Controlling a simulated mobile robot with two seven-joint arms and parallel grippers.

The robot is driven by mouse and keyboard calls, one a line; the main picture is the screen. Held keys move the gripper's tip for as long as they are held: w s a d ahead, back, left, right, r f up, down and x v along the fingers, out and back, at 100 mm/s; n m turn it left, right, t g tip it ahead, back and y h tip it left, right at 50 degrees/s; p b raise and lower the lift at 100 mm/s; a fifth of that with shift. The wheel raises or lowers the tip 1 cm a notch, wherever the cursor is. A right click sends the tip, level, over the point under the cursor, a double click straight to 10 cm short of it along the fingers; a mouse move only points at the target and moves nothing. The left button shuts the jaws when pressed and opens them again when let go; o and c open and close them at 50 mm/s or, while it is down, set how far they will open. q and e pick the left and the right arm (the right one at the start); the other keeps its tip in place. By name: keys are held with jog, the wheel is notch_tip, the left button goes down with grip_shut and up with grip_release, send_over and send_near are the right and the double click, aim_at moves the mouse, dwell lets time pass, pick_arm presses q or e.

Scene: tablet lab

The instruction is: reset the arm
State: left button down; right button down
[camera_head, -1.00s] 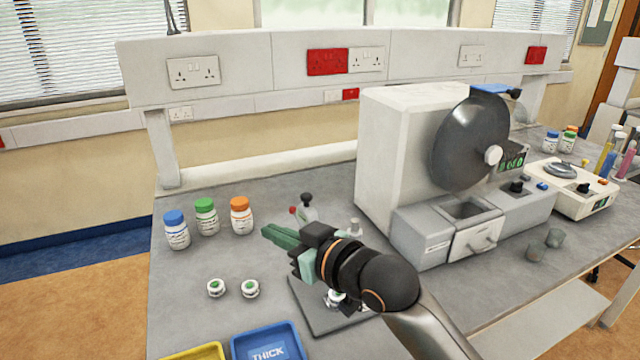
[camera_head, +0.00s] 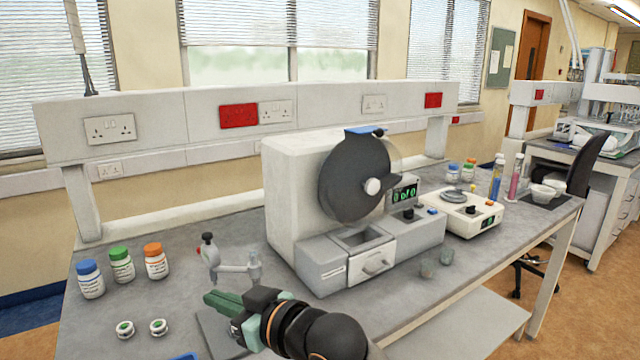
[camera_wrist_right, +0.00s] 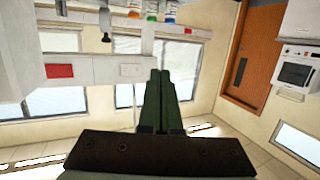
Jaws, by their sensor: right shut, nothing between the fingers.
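My right gripper (camera_head: 222,300) is at the lower middle of the head view, above the front of the bench, its green fingers pointing left. The fingers are together and hold nothing. In the right wrist view the two closed fingers (camera_wrist_right: 161,100) lie side by side, with the room showing turned over behind them. My left gripper is in neither view.
A white machine with a dark drum (camera_head: 355,180) stands mid-bench beyond my right arm. Three capped bottles (camera_head: 121,265) stand at the left. A small stand (camera_head: 232,264) is behind the gripper. A white balance (camera_head: 462,215) is further right.

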jog(key=s+d+f+m+t+h, duration=0.1)
jog(key=d+f+m+h, duration=0.1)
jog(key=d+f, duration=0.45)
jog(key=s+d+f+m+h, duration=0.1)
jog(key=d+f+m, duration=0.25)
jog(key=f, duration=0.55)
jog(key=s+d+f+m+t+h, duration=0.1)
jog(key=s+d+f+m+h, duration=0.1)
jog(key=d+f, duration=0.5)
jog(key=s+d+f+m+g+h, duration=0.1)
jog(key=s+d+f+h, duration=0.4)
jog(key=s+d+f, duration=1)
jog(key=s+f, duration=0.2)
jog(key=s, duration=0.1)
jog(key=shift+d+g, duration=0.15)
jog(key=shift+g, duration=0.15)
